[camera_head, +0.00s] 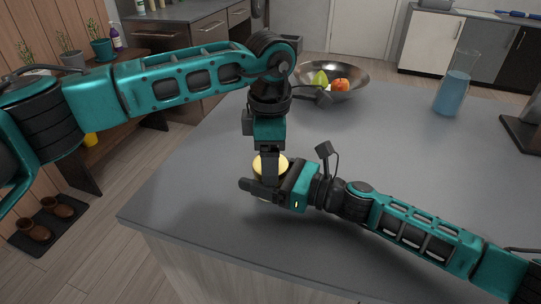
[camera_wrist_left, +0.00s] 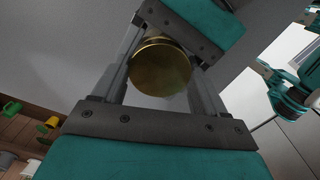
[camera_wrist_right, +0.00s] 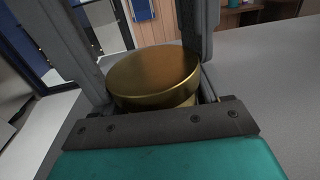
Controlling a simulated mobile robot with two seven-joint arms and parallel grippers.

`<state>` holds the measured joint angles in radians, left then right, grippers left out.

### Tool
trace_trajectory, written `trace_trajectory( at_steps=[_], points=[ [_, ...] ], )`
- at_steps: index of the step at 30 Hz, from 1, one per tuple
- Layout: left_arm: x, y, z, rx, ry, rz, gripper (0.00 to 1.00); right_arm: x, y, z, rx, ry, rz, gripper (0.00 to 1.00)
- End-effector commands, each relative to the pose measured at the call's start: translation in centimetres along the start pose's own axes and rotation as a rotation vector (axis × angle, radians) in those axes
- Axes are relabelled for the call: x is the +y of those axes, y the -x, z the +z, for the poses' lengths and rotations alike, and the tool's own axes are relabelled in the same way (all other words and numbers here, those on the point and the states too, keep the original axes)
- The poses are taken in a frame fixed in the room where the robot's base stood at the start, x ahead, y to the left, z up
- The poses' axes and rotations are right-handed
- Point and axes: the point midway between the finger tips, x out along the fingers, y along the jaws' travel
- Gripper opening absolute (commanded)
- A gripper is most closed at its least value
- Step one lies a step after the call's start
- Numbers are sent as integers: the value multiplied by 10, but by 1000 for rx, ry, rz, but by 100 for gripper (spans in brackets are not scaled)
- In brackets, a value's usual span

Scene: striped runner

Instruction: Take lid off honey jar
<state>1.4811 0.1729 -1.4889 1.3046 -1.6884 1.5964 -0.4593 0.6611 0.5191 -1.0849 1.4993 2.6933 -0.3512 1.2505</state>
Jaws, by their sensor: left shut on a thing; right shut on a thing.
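The gold lid (camera_head: 265,160) is on the honey jar near the counter's near left edge. My left gripper (camera_head: 269,172) points straight down from above and is shut on the lid. The lid fills the space between its fingers in the left wrist view (camera_wrist_left: 160,68). My right gripper (camera_head: 258,187) comes in level from the right and is shut on the jar, below the lid. In the right wrist view the lid (camera_wrist_right: 153,78) shows between and above the right fingers. The jar's body is mostly hidden by both grippers. I cannot tell whether the lid is loose.
A dark bowl (camera_head: 352,77) with fruit stands at the back of the grey counter (camera_head: 400,140). A glass pitcher (camera_head: 455,90) with blue liquid stands at the back right. The counter between the jar and these is clear. The counter's near edge is close to the jar.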

Motion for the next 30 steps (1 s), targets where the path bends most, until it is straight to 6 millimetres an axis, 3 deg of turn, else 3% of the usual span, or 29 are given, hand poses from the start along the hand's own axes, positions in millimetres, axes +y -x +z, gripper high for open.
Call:
trace_trajectory(
  at_steps=[3,4,12,21,30],
  points=[
    [0,0,0,-1,-2,-1,36,1,2,-8,14,-2,-1,0],
    [0,0,0,0,-2,-1,73,1,2,-8,14,-2,-1,0],
    [0,0,0,0,-3,0,98,1,2,-8,14,-1,-1,0],
    [0,3,0,-1,-4,1,98,1,2,-8,14,-1,-1,0],
    [0,40,0,0,-4,2,98,1,2,-8,14,-1,-2,0]
  ],
)
